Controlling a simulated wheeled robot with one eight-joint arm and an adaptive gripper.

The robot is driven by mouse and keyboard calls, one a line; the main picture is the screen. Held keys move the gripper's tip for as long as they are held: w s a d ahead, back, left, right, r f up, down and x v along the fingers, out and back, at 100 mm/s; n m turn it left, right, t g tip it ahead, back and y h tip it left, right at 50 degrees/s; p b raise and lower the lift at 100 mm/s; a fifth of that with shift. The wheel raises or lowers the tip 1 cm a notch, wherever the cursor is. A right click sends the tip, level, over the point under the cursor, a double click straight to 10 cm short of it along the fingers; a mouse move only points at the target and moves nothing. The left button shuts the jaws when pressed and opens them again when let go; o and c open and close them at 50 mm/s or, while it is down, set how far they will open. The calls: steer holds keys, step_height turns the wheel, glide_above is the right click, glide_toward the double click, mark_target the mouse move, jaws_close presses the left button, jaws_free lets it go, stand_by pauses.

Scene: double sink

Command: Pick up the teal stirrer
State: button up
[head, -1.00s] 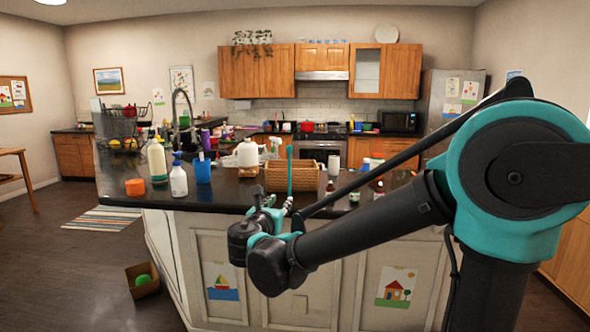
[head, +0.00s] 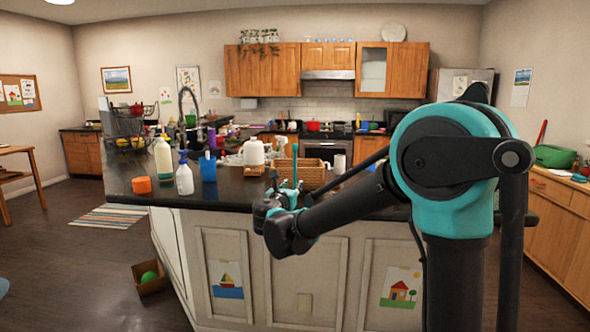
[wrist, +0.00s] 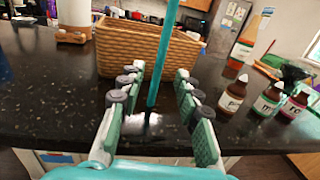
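The teal stirrer (wrist: 166,52) is a thin upright stick in the wrist view, slightly tilted. It rises in front of the wicker basket (wrist: 150,45), and its top runs out of the picture. Its lower end shows near the dark countertop; I cannot tell whether it touches it. My gripper (wrist: 156,80) is open, with one finger on each side of the stirrer and a visible gap to both. In the head view my gripper (head: 287,190) is at the counter's front edge, and the stirrer (head: 295,160) rises just beyond it.
Several small brown bottles (wrist: 233,95) stand right of my gripper on the counter (wrist: 50,100). The basket is close behind the stirrer. In the head view a blue cup (head: 208,170), a spray bottle (head: 184,180) and an orange tub (head: 142,185) stand to the left.

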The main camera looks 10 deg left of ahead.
mark_target(295, 181)
steer(key=w, duration=0.5)
steer(key=shift+d+f, duration=0.1)
steer(key=shift+d, duration=0.15)
jaws_close()
